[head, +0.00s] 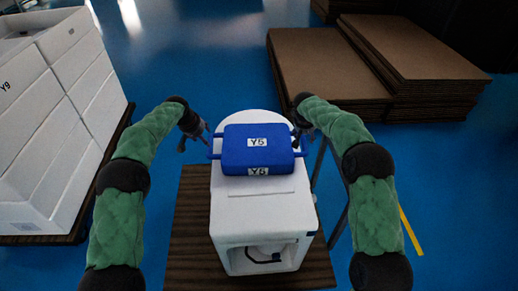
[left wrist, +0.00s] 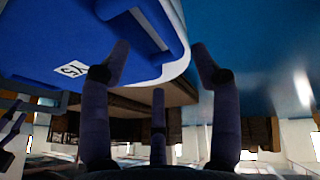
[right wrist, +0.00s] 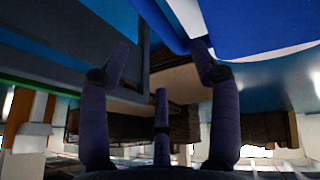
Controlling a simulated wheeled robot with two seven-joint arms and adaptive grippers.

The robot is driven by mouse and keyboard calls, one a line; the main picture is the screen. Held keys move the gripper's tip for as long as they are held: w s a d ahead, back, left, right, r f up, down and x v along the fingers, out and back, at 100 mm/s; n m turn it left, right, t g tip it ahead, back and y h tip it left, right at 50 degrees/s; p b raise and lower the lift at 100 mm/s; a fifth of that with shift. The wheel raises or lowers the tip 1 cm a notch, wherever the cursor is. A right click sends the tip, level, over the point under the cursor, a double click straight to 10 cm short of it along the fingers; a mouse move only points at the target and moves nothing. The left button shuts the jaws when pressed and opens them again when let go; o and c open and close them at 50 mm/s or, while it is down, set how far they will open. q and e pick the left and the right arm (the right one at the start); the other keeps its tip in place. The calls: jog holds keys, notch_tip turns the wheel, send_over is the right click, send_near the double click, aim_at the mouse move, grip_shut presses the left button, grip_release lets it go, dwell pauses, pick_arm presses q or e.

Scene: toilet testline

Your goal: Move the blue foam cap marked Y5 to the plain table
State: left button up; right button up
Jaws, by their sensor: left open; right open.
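The blue foam cap (head: 234,156) lies on top of a white toilet (head: 233,208) and has white labels; its Y5 marking also shows in the left wrist view (left wrist: 45,50). Short blue bars stick out at its sides. My left gripper (head: 194,139) is open beside the cap's left side, with a blue bar above its fingers in the left wrist view. My right gripper (head: 298,132) is open close at the cap's right side; the blue edge (right wrist: 164,22) shows by its fingers. I cannot tell whether either touches. I cannot make out the plain table.
The toilet stands on a brown wooden pallet (head: 187,230). White boxes (head: 70,120) are stacked at the left, one marked Y9. Brown cardboard stacks (head: 325,70) lie at the back right. A dark frame (head: 339,228) stands right of the toilet, partly behind my right arm. Blue floor is clear behind.

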aim_at(305, 142)
pick_arm(q)
jog(key=shift+s+r, duration=0.1)
jog(key=shift+r, duration=0.05)
pick_arm(e)
jog(key=shift+s+r, duration=0.1)
jog(key=shift+r, duration=0.1)
jog(key=shift+f, duration=0.1)
pick_arm(q)
jog(key=x, duration=1.1)
pick_arm(e)
jog(key=x, duration=1)
jog(key=shift+w+f, duration=0.25)
jog(key=shift+f, duration=0.05)
pick_arm(q)
jog(key=shift+s, duration=0.1)
grip_shut()
pick_arm(e)
grip_shut()
